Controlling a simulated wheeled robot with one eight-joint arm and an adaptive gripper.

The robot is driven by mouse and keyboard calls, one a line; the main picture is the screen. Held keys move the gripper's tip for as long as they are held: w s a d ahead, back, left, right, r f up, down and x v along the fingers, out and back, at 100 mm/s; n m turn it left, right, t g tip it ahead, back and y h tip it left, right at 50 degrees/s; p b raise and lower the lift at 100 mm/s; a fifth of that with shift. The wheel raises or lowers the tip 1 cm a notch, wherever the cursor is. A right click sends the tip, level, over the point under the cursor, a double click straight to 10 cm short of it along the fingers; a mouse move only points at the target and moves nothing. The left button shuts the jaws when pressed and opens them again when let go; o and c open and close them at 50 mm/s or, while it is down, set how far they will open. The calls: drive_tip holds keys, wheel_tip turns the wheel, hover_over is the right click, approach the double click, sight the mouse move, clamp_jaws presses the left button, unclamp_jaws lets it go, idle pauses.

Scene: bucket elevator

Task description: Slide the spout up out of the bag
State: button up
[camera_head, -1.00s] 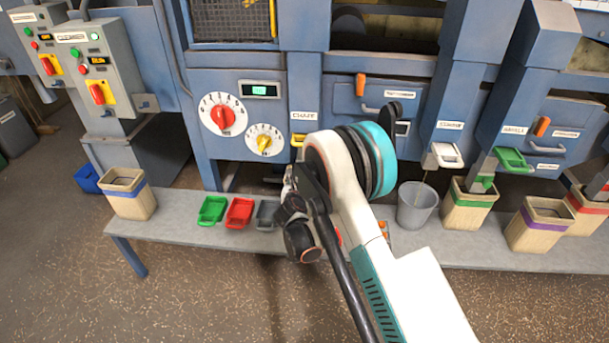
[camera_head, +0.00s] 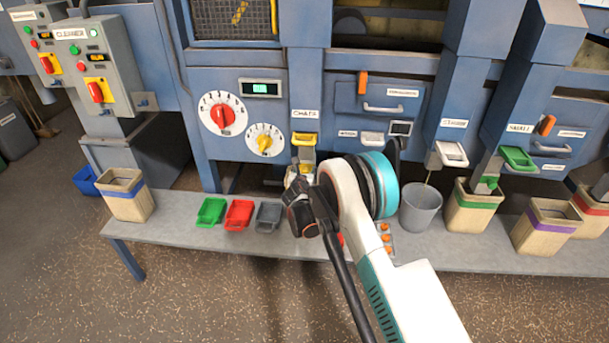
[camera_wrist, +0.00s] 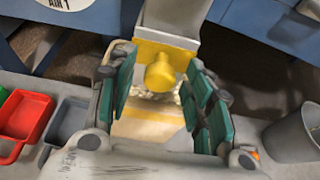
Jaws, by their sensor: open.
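The yellow spout (camera_head: 304,140) is at the lower end of a blue chute labelled like "CHAFF" in the head view. In the wrist view the yellow spout (camera_wrist: 158,52) has a rounded yellow knob (camera_wrist: 160,74) facing me. A pale bag with a yellow band (camera_wrist: 150,128) is below the spout; how far the spout reaches into it is unclear. My gripper (camera_wrist: 160,88) is open, its green-padded fingers on either side of the knob with visible gaps. In the head view my arm hides most of the bag and gripper.
Green (camera_head: 211,211), red (camera_head: 239,214) and grey (camera_head: 268,216) trays lie on the bench (camera_head: 180,228) left of my gripper. A grey bucket (camera_head: 419,207) stands to the right. Several banded bags stand farther along. Blue machine panels rise behind.

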drive_tip(key=shift+c, duration=0.6)
clamp_jaws()
wheel_tip(320, 180, up, 10)
drive_tip(key=p, duration=0.3)
drive_tip(key=shift+p, duration=0.3)
drive_tip(key=shift+o, duration=0.6)
unclamp_jaws()
drive_tip(key=shift+r, duration=0.1)
drive_tip(key=shift+s, duration=0.1)
drive_tip(key=v, duration=1.1)
drive_tip(key=shift+s, duration=0.35)
drive_tip(key=shift+r, duration=0.1)
